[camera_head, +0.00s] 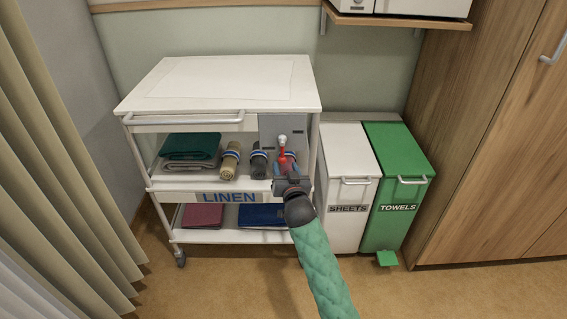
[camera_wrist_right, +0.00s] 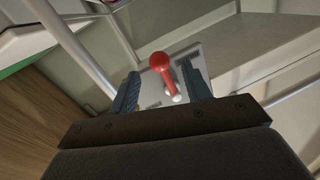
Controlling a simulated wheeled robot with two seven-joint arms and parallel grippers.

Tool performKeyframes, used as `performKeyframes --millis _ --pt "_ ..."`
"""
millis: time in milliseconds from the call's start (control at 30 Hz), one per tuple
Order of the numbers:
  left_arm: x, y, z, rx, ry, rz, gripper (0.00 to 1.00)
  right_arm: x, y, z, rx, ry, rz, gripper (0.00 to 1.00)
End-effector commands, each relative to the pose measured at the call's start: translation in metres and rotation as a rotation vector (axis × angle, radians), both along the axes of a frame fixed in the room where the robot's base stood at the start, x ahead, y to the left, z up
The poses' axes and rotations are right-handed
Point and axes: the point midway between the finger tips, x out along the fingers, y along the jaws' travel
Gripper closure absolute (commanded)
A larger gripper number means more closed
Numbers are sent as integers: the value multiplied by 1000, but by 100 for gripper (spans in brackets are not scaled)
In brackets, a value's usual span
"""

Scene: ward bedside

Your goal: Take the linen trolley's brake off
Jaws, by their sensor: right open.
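The linen trolley (camera_head: 225,82) is white, with a pull bar and a LINEN label on its lower shelf edge. A grey panel (camera_head: 286,124) at its front right carries the brake lever (camera_head: 282,152), red with a pale pivot. In the right wrist view the lever's red ball knob (camera_wrist_right: 160,61) shows between the open fingers of my right gripper (camera_wrist_right: 160,78). In the head view my right gripper (camera_head: 286,180) is at the lever's lower end and partly covers it. I cannot tell whether a finger touches it. My left gripper is out of view.
Folded linen (camera_head: 190,146) and several rolled items, one a beige roll (camera_head: 230,160), lie on the trolley's middle shelf. A white SHEETS bin (camera_head: 345,185) and a green TOWELS bin (camera_head: 397,170) stand close on the right. A curtain (camera_head: 60,150) hangs left; a wooden cabinet (camera_head: 490,140) stands right.

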Motion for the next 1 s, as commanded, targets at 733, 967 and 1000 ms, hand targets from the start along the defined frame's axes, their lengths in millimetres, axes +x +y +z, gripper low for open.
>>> performKeyframes --millis 733,967,1000 --pt "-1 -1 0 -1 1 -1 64 34 7 0 -1 1 0 68" --pt "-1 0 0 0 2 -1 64 33 7 0 -1 1 0 100" --pt "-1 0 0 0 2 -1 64 33 7 0 -1 1 0 100"
